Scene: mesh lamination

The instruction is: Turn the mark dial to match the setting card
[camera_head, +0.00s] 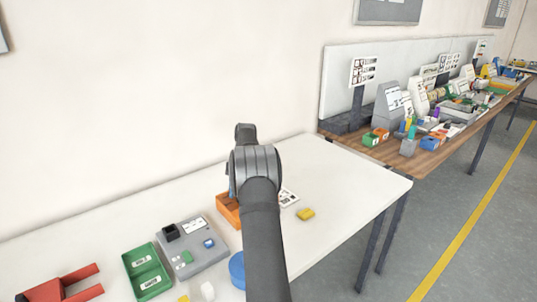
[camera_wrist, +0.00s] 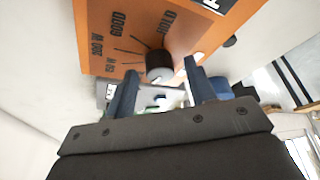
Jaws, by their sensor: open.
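The mark dial (camera_wrist: 159,56) is a dark round knob on the face of an orange box (camera_wrist: 110,62). Printed lines fan out from it to labels, of which GOOD and HOLD are legible. A pale mark shows on the knob's near face, but its exact setting is unclear. My gripper (camera_wrist: 160,68) is open, with its blue fingers on either side of the knob; contact cannot be told. In the head view the orange box (camera_head: 229,212) is partly behind my arm, which hides the dial. A small printed card (camera_head: 288,197) lies to its right; its print is too small to read.
A grey device (camera_head: 192,243), a green tray (camera_head: 148,271), a red forked object (camera_head: 62,285) and a blue round item (camera_head: 237,269) stand left of my arm. The white table's right end is clear.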

